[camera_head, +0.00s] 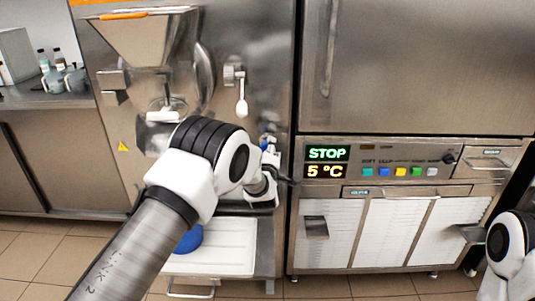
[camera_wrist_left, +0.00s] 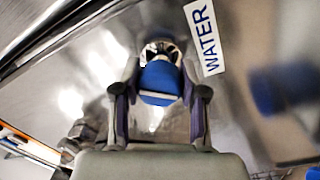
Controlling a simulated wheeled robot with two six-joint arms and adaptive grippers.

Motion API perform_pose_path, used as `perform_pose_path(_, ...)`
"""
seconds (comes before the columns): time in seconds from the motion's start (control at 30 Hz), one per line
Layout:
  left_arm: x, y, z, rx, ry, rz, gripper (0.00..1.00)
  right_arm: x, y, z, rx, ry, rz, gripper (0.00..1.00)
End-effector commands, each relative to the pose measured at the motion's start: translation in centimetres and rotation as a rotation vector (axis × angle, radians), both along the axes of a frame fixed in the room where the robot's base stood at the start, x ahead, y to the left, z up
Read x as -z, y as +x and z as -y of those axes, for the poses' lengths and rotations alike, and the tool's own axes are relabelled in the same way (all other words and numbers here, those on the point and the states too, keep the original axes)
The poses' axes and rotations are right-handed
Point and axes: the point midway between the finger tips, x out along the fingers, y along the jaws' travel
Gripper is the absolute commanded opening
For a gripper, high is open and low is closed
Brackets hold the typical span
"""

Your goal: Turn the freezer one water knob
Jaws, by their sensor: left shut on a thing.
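The blue water knob (camera_wrist_left: 160,80) sits on the steel front of the left freezer in the left wrist view, with a white "WATER" label (camera_wrist_left: 205,38) beside it. My left gripper (camera_wrist_left: 160,90) is shut on the knob, with a finger on each side of it. In the head view my left gripper (camera_head: 268,165) is at the right edge of the left freezer (camera_head: 240,40), and my own arm covers much of that panel. The knob's exact angle is hard to read. My right arm shows at the lower right, but its gripper cannot be made out.
A second freezer unit (camera_head: 420,65) stands close on the right, with a lit panel reading STOP and 5 °C (camera_head: 326,162). A white drip tray (camera_head: 235,255) is below my left arm. A small lever (camera_head: 241,105) hangs above. Another blurred blue part (camera_wrist_left: 285,88) is beside the gripper.

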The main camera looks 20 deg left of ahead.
Motion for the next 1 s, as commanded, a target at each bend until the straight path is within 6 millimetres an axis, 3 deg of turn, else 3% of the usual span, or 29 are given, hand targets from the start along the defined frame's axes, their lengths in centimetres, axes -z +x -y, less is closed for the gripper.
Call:
perform_pose_path(0.3,-0.34,0.06,-0.27,-0.006,-0.106,0.038,0.07,0.75,0.00,-0.01,0.000,0.000,0.000,0.40)
perform_pose_path(0.77,-0.42,0.06,-0.30,-0.007,-0.120,0.041,0.07,0.77,0.00,0.00,0.000,0.000,0.000,0.40)
perform_pose_path(0.8,-0.41,0.06,-0.29,-0.007,-0.120,0.041,0.53,0.77,0.00,0.00,0.000,0.000,0.000,0.40)
perform_pose_path(0.83,-0.40,0.07,-0.28,-0.006,-0.120,0.041,0.63,0.77,0.00,0.00,0.000,0.000,0.000,0.40)
perform_pose_path(0.87,-0.37,0.06,-0.26,-0.006,-0.119,0.041,0.68,0.77,0.00,0.00,0.000,0.000,0.000,0.40)
perform_pose_path(1.0,-0.25,0.04,-0.16,-0.004,-0.118,0.038,0.68,0.78,0.00,-0.01,0.000,0.000,0.000,0.40)
